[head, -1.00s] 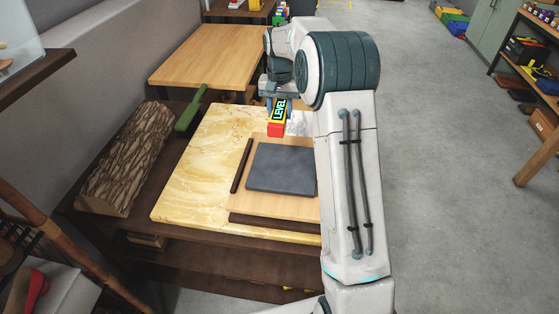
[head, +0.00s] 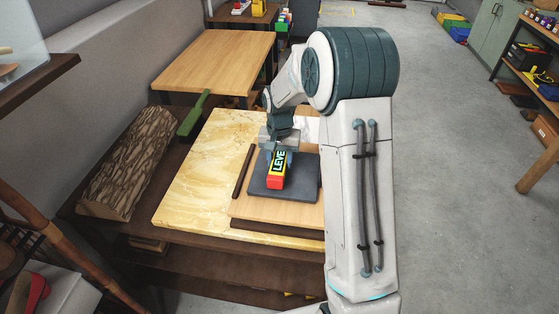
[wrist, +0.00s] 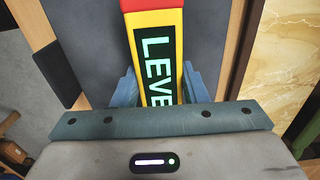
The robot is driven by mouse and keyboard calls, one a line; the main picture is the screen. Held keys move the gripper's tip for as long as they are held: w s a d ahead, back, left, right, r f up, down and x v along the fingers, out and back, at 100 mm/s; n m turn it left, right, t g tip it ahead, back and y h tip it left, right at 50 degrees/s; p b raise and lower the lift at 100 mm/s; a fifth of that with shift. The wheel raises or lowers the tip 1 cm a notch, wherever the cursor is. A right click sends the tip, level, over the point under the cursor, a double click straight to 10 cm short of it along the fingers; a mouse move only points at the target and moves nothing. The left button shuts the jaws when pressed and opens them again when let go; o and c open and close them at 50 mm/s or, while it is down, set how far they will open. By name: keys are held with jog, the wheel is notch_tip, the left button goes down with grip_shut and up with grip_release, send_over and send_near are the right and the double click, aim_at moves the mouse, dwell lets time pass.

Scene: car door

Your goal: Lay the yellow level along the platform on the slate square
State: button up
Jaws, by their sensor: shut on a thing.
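The yellow level (head: 277,169) has a red end and a dark label reading LEVEL. My gripper (head: 277,145) is shut on it from behind. The level is over the slate square (head: 254,185), its red end pointing toward the near edge; whether it touches the slate I cannot tell. In the wrist view the level (wrist: 157,62) runs up between the two blue-grey fingers of my gripper (wrist: 160,88), with the slate (wrist: 90,45) on both sides of it. The slate lies on a light wooden board (head: 262,208). The level's far end is hidden by my gripper.
Dark strips (head: 243,172) lie along the board's left and near edges. The board rests on a yellow marble slab (head: 195,200). A bare wooden table (head: 215,60) stands behind.

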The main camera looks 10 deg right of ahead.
aim_at(280, 159)
jog(key=shift+f, duration=0.45)
jog(key=o, duration=1.1)
jog(key=shift+o, duration=0.2)
jog(key=shift+r, duration=0.15)
notch_tip(280, 159, up, 12)
jog(key=s+r+n+t, duration=0.2)
jog(key=s+r+n, duration=0.1)
jog(key=s, duration=2.3)
jog(key=shift+s+n+t, duration=0.2)
jog(key=shift+n+t, duration=0.2)
jog(key=shift+n, duration=0.3)
